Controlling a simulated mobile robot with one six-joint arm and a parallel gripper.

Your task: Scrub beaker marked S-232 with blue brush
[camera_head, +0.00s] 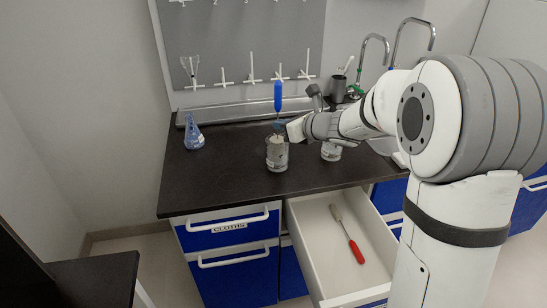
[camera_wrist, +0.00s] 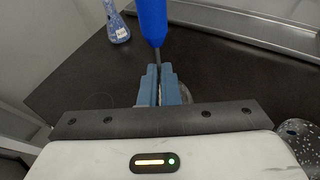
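My gripper (camera_head: 279,127) is shut on the thin stem of the blue brush (camera_head: 277,97), just below its handle. The brush stands upright, handle up, above a grey, stained beaker (camera_head: 277,158) on the dark counter. Its lower end reaches down to or into that beaker; how deep I cannot tell. In the wrist view the blue fingers (camera_wrist: 159,85) pinch the stem under the blue handle (camera_wrist: 153,20), and they hide most of the beaker. A second stained beaker (camera_head: 331,152) stands to the right, partly behind my arm. The beaker labels are too small to read.
A blue flask (camera_head: 194,134) stands at the counter's left. An open drawer (camera_head: 313,235) below holds a red-handled brush (camera_head: 357,252). A pegboard (camera_head: 240,50) and metal trough (camera_head: 225,114) are behind; the sink taps (camera_head: 375,42) are right. The counter's left front is clear.

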